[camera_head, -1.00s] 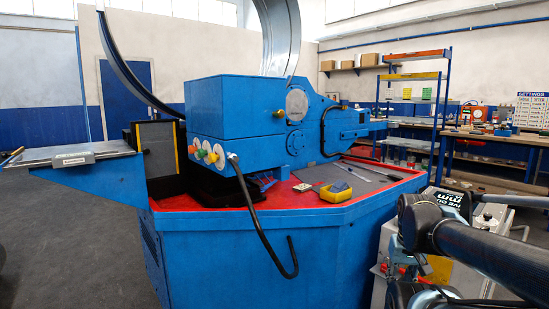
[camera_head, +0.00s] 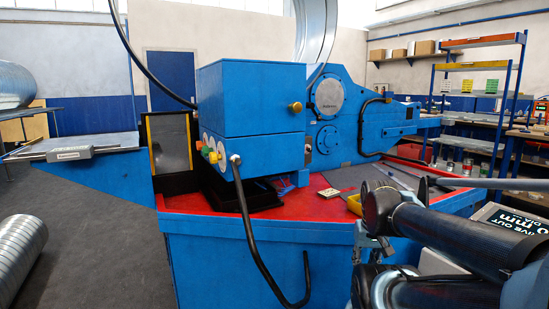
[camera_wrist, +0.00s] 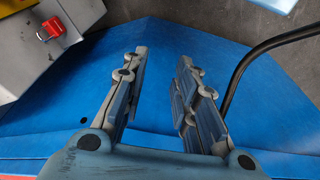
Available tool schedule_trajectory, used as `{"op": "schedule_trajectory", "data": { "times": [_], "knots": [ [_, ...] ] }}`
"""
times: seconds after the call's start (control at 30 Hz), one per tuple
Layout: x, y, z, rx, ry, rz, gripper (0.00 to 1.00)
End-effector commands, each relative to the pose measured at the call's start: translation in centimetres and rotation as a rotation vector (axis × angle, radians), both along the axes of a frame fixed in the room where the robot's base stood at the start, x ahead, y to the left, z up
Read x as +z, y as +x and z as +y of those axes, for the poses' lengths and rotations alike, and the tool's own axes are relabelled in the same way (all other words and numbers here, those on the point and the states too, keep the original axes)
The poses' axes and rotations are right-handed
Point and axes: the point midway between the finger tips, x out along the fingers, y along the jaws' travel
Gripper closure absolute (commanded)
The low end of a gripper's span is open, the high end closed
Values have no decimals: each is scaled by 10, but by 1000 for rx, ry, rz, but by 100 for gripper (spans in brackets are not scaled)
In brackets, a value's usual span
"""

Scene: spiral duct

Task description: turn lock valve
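No label marks the lock valve, so I cannot tell which control it is. In the head view, small coloured knobs (camera_head: 211,154) sit on the near end of the blue machine (camera_head: 251,110). A brass knob (camera_head: 296,107) sits on its right side. In the wrist view, a red knob or handle (camera_wrist: 51,28) stands on a grey panel (camera_wrist: 25,55) at the upper left, apart from my gripper. My gripper (camera_wrist: 160,68) is open and empty, with its fingers spread above a blue surface. My arm shows at the lower right of the head view; its fingertips cannot be made out there.
A black bent hose (camera_head: 255,245) hangs from the machine's near end over the blue bench front (camera_head: 230,265); a black hose (camera_wrist: 262,52) also curves right of my fingers. A yellow item (camera_head: 355,203) lies on the red bench top. Spiral ducts (camera_head: 18,255) lie at the left.

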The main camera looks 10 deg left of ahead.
Motion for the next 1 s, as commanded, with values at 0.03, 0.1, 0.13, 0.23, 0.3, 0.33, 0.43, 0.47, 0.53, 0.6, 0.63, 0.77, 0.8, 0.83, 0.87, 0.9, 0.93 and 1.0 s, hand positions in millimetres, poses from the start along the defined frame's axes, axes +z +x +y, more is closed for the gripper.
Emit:
{"op": "schedule_trajectory", "data": {
  "times": [0.03, 0.1, 0.13, 0.23, 0.3, 0.33, 0.43, 0.47, 0.53, 0.6, 0.63, 0.77, 0.8, 0.83, 0.87, 0.9, 0.93, 1.0],
  "knots": [
    [0, 0, 0, 0, 0, 0, 73],
    [0, 0, 0, 0, 0, 0, 73],
    [0, 0, 0, 0, 0, 0, 73],
    [0, 0, 0, 0, 0, 0, 73],
    [5, -4, 0, 0, 0, -14, 73],
    [8, -3, 0, -1, 1, -25, 73],
    [22, 18, 2, -4, 2, -84, 73],
    [29, 29, 3, -5, 2, -113, 73],
    [50, 60, 4, -8, 6, -193, 73],
    [73, 92, 6, -7, 14, -282, 73],
    [82, 105, 7, -5, 20, -318, 73],
    [111, 157, 25, 31, 75, -436, 73],
    [113, 172, 33, 46, 102, -462, 73],
    [114, 184, 40, 61, 125, -480, 73],
    [115, 193, 48, 78, 151, -498, 73],
    [117, 206, 60, 99, 190, -524, 73],
    [118, 215, 69, 116, 218, -543, 73],
    [124, 232, 89, 151, 284, -593, 73]
  ]
}}
